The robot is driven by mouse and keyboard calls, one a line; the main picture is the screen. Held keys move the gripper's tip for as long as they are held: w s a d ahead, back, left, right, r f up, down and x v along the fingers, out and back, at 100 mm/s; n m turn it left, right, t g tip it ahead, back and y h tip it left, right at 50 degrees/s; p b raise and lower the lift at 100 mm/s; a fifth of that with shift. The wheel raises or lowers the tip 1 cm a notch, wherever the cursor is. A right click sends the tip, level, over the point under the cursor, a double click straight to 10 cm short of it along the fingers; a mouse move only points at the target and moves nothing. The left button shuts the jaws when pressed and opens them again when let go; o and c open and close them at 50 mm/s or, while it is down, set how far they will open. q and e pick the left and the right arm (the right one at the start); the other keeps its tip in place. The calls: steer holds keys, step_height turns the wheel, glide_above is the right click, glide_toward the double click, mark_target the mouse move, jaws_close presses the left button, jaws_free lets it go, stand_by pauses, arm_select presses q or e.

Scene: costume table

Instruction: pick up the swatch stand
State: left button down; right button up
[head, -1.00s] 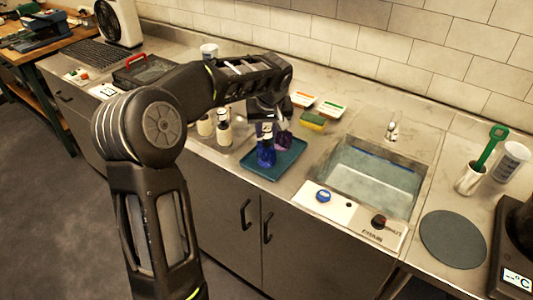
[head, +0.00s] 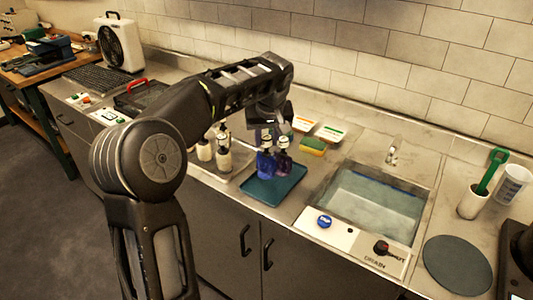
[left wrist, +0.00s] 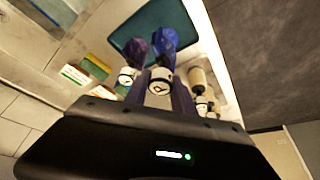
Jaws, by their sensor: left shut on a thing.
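I take the swatch stand (head: 265,164) to be the piece with a blue part and a purple part (head: 284,161), each below a white round top. It is over the teal tray (head: 262,192). I cannot tell whether it touches the tray. In the left wrist view, the stand's blue part (left wrist: 164,42) and purple part show beyond the fingers (left wrist: 160,92), against the teal tray (left wrist: 133,22). My right gripper is not in view.
A sponge (head: 312,146) and two small labelled trays (head: 330,132) lie behind the teal tray. Pale bottles (head: 223,155) stand left of it. The sink (head: 372,203) is to the right, with a control panel in front. Free room beside the tray is narrow.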

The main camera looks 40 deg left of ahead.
arm_select(q)
step_height(320, 180, up, 4)
steer(key=shift+r, duration=0.15)
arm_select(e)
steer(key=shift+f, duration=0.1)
arm_select(q)
steer(key=shift+d, duration=0.1)
stand_by(0.4)
